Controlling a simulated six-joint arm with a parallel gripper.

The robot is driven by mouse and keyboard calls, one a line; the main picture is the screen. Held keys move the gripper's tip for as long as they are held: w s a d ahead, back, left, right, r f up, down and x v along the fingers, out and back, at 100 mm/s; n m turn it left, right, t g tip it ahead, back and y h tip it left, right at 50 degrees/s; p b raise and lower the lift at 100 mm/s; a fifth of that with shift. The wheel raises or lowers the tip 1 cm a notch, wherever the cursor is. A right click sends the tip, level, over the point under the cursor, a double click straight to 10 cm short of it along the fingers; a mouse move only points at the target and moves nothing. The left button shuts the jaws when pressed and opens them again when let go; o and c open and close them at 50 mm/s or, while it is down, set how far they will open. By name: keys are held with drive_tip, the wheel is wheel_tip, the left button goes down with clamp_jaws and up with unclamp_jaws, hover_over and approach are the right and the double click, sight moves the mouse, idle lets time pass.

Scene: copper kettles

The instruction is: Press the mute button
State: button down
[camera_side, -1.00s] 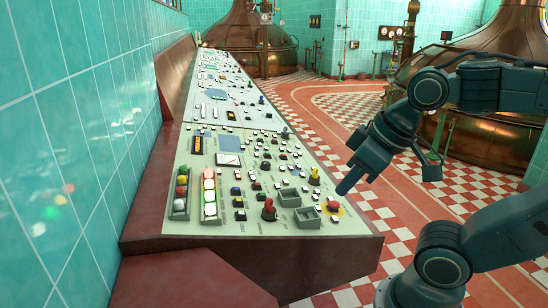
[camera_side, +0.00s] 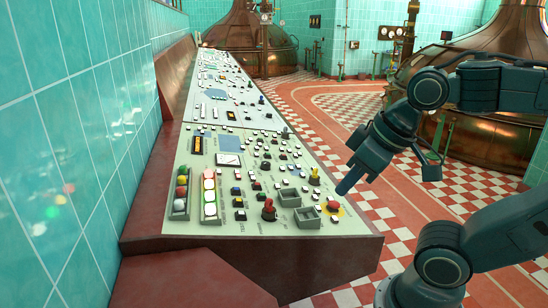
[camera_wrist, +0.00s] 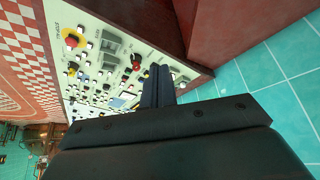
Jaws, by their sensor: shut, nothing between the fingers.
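The control panel (camera_side: 285,228) is pale grey and carries many small black, white and coloured buttons. Its labels are too small to read, so I cannot tell which button is the mute one. My gripper (camera_side: 343,189) is shut, with its fingers pointing down and left, just above the panel's near right edge. In the side view it appears close to a red button (camera_side: 333,205) on a yellow surround. In the wrist view, my shut fingers (camera_wrist: 157,72) hide part of the panel, and the same red button (camera_wrist: 72,40) is at upper left.
A red knob (camera_side: 269,210), a yellow knob (camera_side: 314,176) and two raised square frames (camera_side: 307,218) stand up from the panel. A column of lit lamps (camera_side: 209,195) is at its left. A teal tiled wall (camera_side: 65,150) runs along the left. Copper kettles (camera_side: 480,75) stand behind.

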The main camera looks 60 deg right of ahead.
drive_tip(key=shift+w, duration=0.15)
drive_tip(key=n+t, duration=0.5)
drive_tip(key=n, duration=0.3)
hover_over(238, 202)
drive_tip(key=s+d, duration=0.2)
drive_tip(key=d, duration=0.1)
wheel_tip(238, 202, down, 10)
drive_tip(key=shift+s+y, duration=0.2)
drive_tip(key=shift+y, duration=0.1)
drive_tip(key=shift+a+f, duration=0.1)
drive_tip(key=shift+f, duration=0.2)
drive_tip(key=shift+w+a+f, duration=0.2)
drive_tip(key=shift+f, duration=1.15)
drive_tip(key=shift+w+a+f, duration=0.2)
drive_tip(key=shift+f, duration=1.2)
drive_tip(key=shift+w+a+f, duration=0.2)
drive_tip(key=shift+f, duration=1.15)
drive_tip(key=shift+f, duration=0.15)
drive_tip(key=shift+f, duration=0.25)
